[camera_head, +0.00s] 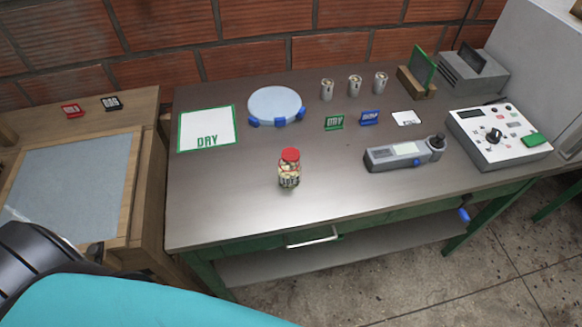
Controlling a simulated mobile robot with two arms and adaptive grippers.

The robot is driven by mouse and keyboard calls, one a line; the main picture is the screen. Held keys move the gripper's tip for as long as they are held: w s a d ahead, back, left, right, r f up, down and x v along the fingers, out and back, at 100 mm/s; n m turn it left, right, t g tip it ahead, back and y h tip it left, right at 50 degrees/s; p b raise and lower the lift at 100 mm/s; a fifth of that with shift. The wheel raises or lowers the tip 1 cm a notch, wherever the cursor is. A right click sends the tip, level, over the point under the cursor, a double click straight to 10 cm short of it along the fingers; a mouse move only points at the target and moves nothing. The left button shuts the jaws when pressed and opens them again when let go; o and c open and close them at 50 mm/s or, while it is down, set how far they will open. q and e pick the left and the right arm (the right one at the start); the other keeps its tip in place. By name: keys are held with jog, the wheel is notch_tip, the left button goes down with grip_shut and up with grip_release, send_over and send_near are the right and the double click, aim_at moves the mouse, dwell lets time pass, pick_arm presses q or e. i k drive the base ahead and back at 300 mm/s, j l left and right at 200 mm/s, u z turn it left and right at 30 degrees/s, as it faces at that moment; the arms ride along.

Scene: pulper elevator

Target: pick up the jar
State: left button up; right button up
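The jar (289,172) stands upright on the grey metal table (235,210), left of its middle and near the front. It has a red lid and pale contents behind a label. Nothing touches it. Neither of my grippers shows in the head view. Only dark and turquoise parts of my own body fill the lower left corner, apart from the jar.
A white DRY card (208,128) and a round pale-blue plate (275,104) lie behind the jar. A grey handheld device (396,156) and a control box (497,135) are to the right. Three small cups (355,85) stand at the back. The table around the jar is clear.

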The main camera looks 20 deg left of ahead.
aim_at(289, 169)
jog(key=k+j, duration=0.1)
jog(key=k, duration=0.9)
